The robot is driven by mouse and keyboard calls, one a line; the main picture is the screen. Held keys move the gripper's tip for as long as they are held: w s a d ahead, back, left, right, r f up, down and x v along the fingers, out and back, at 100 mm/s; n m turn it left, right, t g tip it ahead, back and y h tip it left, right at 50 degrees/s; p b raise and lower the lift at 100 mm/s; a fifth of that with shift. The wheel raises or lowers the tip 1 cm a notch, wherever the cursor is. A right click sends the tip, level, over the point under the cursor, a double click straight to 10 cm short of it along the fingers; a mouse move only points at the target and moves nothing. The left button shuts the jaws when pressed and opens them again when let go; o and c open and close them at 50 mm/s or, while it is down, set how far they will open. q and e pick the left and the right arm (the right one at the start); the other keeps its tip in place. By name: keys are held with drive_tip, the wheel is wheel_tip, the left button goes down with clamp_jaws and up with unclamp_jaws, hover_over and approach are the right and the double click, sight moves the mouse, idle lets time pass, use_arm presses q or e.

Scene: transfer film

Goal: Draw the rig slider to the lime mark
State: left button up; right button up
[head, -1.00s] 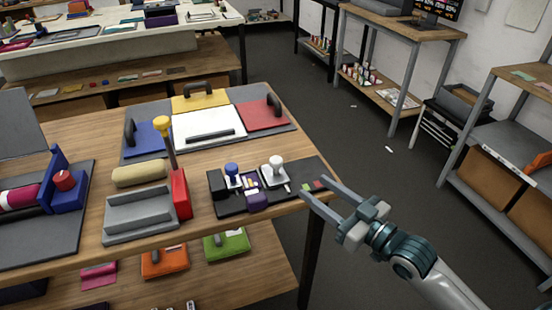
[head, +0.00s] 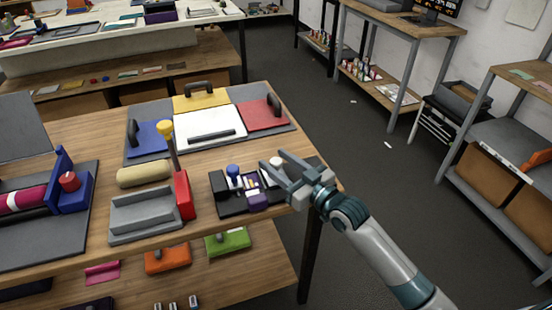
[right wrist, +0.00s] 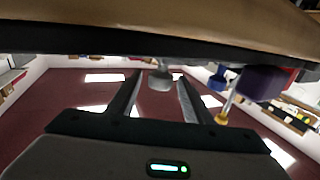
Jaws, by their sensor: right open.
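The rig (head: 232,207) is a black base near the right end of the wooden table. It carries a blue knob (head: 233,171), a white knob (head: 277,161) and a purple block (head: 257,201). My right gripper (head: 273,163) is open, with its two fingertips at the white knob, one on either side as far as I can see. In the right wrist view the white knob (right wrist: 160,79) shows between the open fingers, with no clear contact. The gripper covers the rig's right part, so the lime mark is hidden. My left gripper is not in view.
A grey tray (head: 146,216), a red block (head: 185,195) and a yellow-topped post (head: 166,132) stand left of the rig. A panel with a white plate (head: 209,128) lies behind. The table's right edge is close to the rig, with open floor beyond.

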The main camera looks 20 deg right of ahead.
drive_tip(key=shift+w+a, duration=0.1)
drive_tip(key=shift+w, duration=0.25)
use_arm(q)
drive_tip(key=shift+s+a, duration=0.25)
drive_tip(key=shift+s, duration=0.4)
use_arm(e)
clamp_jaws()
drive_tip(key=shift+d+f, duration=0.1)
drive_tip(key=shift+d, duration=2.05)
drive_tip(key=shift+w+d, duration=0.1)
drive_tip(key=shift+d, duration=0.35)
drive_tip(key=shift+c, duration=0.3)
unclamp_jaws()
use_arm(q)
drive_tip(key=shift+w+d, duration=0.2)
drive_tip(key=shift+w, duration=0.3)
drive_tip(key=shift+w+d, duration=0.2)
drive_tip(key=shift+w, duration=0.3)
use_arm(e)
drive_tip(key=shift+o, duration=0.3)
